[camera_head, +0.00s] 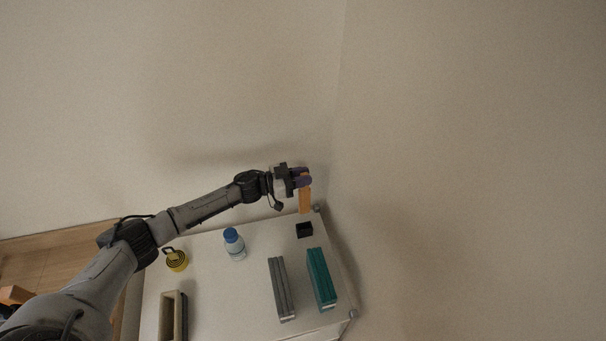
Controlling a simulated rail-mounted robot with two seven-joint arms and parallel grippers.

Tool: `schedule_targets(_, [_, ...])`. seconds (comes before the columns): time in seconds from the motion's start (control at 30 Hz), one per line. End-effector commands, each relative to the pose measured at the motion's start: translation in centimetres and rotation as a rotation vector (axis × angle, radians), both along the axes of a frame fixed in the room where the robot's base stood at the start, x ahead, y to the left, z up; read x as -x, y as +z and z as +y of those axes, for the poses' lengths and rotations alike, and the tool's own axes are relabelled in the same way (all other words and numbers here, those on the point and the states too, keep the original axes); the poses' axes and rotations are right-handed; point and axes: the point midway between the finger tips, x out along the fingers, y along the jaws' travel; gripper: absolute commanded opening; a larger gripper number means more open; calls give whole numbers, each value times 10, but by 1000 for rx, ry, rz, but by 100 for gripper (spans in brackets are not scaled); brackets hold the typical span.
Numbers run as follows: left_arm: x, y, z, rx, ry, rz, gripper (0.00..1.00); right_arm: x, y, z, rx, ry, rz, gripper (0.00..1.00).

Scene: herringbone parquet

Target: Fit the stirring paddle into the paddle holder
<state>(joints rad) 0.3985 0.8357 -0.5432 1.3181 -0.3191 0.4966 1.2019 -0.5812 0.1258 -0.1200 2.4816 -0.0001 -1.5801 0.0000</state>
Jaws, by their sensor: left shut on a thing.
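The stirring paddle (305,201) is an orange-brown flat piece that hangs down from my left gripper (304,179). My left gripper is shut on its upper end, near the back right corner of the white table. A small black open box (304,230), which looks like the paddle holder, stands on the table just below the paddle in the picture. A gap shows between the paddle's lower end and the black box, so they look apart. The gripper hides the paddle's top. My right gripper is not in view.
On the white table (215,285) stand a blue-capped bottle (235,246), a yellow-and-black round item (176,260), a beige-and-dark long container (172,315), a grey upright block (282,288) and a teal one (321,278). Walls rise behind and right. The table's middle is clear.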

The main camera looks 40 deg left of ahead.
Motion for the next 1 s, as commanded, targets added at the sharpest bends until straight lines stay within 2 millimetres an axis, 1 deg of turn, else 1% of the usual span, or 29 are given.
schedule_targets(0.03, [0, -9, 0, 0, 0, 0, 0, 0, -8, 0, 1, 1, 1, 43])
schedule_targets(0.6, [0, -62, 0, 0, 0, 0, 0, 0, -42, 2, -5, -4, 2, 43])
schedule_targets(0.8, [0, -74, 0, 0, -1, -1, 0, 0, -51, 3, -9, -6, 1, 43])
schedule_targets(1.0, [0, -81, 0, -2, 0, -1, 0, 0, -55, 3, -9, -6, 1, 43])
